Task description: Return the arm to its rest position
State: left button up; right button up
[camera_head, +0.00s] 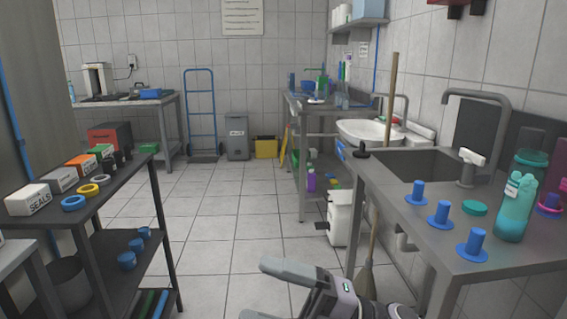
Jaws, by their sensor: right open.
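My right gripper (254,289) is at the bottom middle, low in front of the sink bench. Its grey fingers point left and are spread apart with nothing between them. Part of my right arm shows behind it at the bottom edge. The gripper appears clear of the bench (440,237), though its exact distance cannot be told. My left gripper is not in view.
The sink bench on the right holds several blue flanged pegs (439,214), a teal bottle (516,208) and a teal cap (474,208). A broom (367,280) leans beside it. A dark rack (120,194) with boxes and rings stands left. The tiled floor between is open.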

jog(key=w+d+f+m+t+h, duration=0.1)
jog(key=d+f+m+t+h, duration=0.55)
jog(key=m, duration=0.45)
jog(key=w+d+f+m+t+h, duration=0.2)
jog(key=d+f+m+t+h, duration=0.25)
jog(key=f+m+t, duration=0.55)
jog(key=s+d+f+m+g+h, duration=0.3)
jog(key=s+d+f+m+h, duration=0.25)
jog(key=f+m, duration=0.2)
jog(key=s+d+f+m+g+h, duration=0.3)
jog(key=s+d+f+g, duration=0.1)
jog(key=s+f, duration=0.4)
notch_tip(320, 180, up, 10)
jog(key=s+d+p, duration=0.1)
jog(key=s+p, duration=0.1)
jog(key=p, duration=1)
jog(key=shift+s+d+f, duration=0.15)
jog(key=shift+d+f, duration=0.1)
jog(key=shift+d, duration=0.1)
